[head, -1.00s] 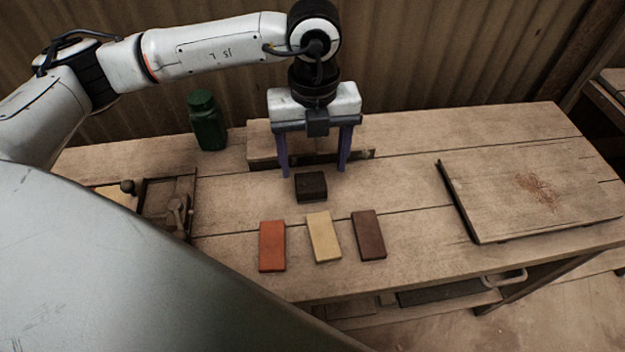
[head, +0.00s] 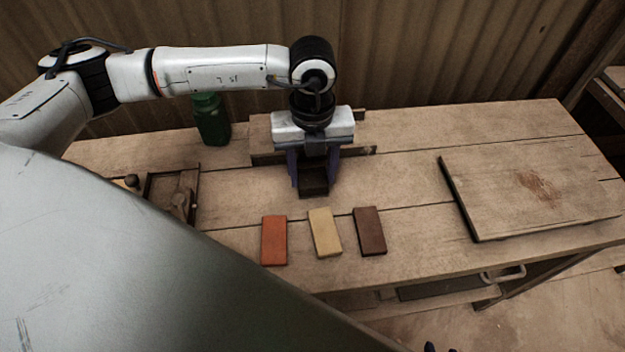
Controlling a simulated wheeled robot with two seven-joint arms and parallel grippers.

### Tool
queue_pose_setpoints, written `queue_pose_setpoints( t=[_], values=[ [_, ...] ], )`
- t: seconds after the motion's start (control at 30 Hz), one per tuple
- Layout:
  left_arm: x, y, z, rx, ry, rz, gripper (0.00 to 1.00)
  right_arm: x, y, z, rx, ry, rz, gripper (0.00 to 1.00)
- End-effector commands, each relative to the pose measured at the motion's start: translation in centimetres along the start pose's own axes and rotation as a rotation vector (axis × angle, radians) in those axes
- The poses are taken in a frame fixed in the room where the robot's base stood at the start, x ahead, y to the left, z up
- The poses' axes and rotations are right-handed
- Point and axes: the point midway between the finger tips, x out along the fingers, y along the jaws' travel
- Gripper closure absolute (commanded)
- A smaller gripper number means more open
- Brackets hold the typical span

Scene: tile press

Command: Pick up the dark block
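The dark block (head: 314,187) rests on the workbench, behind the row of tiles. My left gripper (head: 314,180) is low over it, pointing down, with one finger on each side. The fingers look closed in against the block's sides, and the block's far part is hidden under the gripper. At the bottom edge, small dark blue tips seem to be part of my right gripper (head: 441,348). Too little of it shows to tell its state.
An orange tile (head: 274,240), a cream tile (head: 325,232) and a brown tile (head: 370,231) lie just in front of the block. A green bottle (head: 212,120) stands back left. A wooden board (head: 530,200) lies at right.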

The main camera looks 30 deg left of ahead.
Motion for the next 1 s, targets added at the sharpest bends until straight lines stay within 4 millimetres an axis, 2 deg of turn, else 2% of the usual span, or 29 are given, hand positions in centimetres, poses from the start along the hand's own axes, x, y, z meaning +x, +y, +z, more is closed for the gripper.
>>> queue_pose_setpoints(
  t=[0.23,0.33,0.7,0.83,1.0],
  values=[
    [-0.2,0.0,0.0,0.000,-0.001,-0.001,0.76,-0.1,0.0,0.2,0.001,-0.005,0.000,0.69],
    [-1.0,-0.1,0.0,0.000,-0.001,-0.003,0.76,0.0,0.0,0.4,0.001,-0.006,0.000,0.69],
    [-8.0,-0.1,0.0,0.001,-0.003,-0.004,0.76,0.5,0.0,0.9,0.001,-0.007,0.000,0.69],
    [-9.5,-0.1,0.0,0.001,-0.002,-0.002,0.76,0.5,0.0,0.9,0.001,-0.007,0.000,0.69],
    [-10.1,0.0,0.0,0.001,0.000,-0.001,0.76,0.5,0.0,0.9,0.001,-0.007,0.000,0.69]
  ],
)
